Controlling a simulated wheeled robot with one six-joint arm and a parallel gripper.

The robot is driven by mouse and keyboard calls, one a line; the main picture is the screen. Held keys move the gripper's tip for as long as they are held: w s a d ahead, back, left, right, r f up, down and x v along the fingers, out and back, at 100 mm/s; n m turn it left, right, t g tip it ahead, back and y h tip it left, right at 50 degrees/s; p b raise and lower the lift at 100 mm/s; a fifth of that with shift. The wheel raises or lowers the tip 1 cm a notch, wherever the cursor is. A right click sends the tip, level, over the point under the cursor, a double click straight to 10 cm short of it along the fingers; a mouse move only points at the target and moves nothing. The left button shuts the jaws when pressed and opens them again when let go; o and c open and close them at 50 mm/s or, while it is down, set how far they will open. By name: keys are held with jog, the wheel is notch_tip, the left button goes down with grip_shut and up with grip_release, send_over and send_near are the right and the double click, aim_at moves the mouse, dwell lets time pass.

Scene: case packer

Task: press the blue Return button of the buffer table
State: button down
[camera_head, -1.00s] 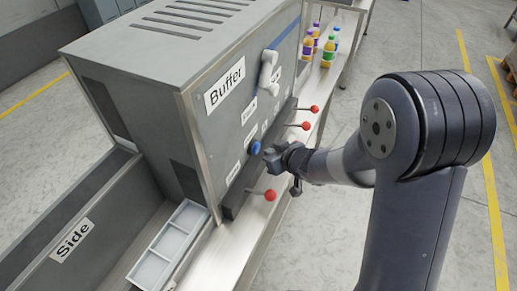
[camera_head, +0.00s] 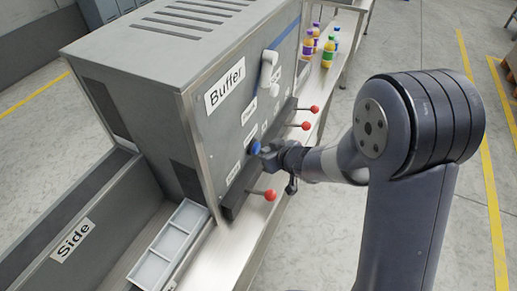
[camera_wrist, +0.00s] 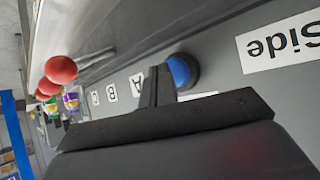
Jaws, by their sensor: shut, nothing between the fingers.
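The blue button (camera_head: 255,147) sits on the front panel of the grey box labelled Buffer (camera_head: 225,89). My gripper (camera_head: 262,155) is shut and empty, its tips right at the button in the head view. In the wrist view the blue button (camera_wrist: 182,72) shows just beyond and right of the shut fingertips (camera_wrist: 158,75), which hide part of its left side. I cannot tell whether the tips touch it. The small label by the button is partly hidden and not readable.
A white handle (camera_head: 268,70) is above. Bottles (camera_head: 328,52) stand at the far end. A compartment tray (camera_head: 170,245) lies lower left.

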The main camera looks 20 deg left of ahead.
jog(key=shift+a, duration=0.4)
jog(key=shift+d, duration=0.1)
dwell(0.3)
jog(key=shift+d, duration=0.95)
jog(key=d, duration=0.2)
jog(key=d+p, duration=0.1)
jog(key=d, duration=0.1)
jog(key=d+p, duration=0.1)
jog(key=d, duration=0.1)
jog(key=shift+s, duration=0.3)
jog(key=shift+a, duration=0.15)
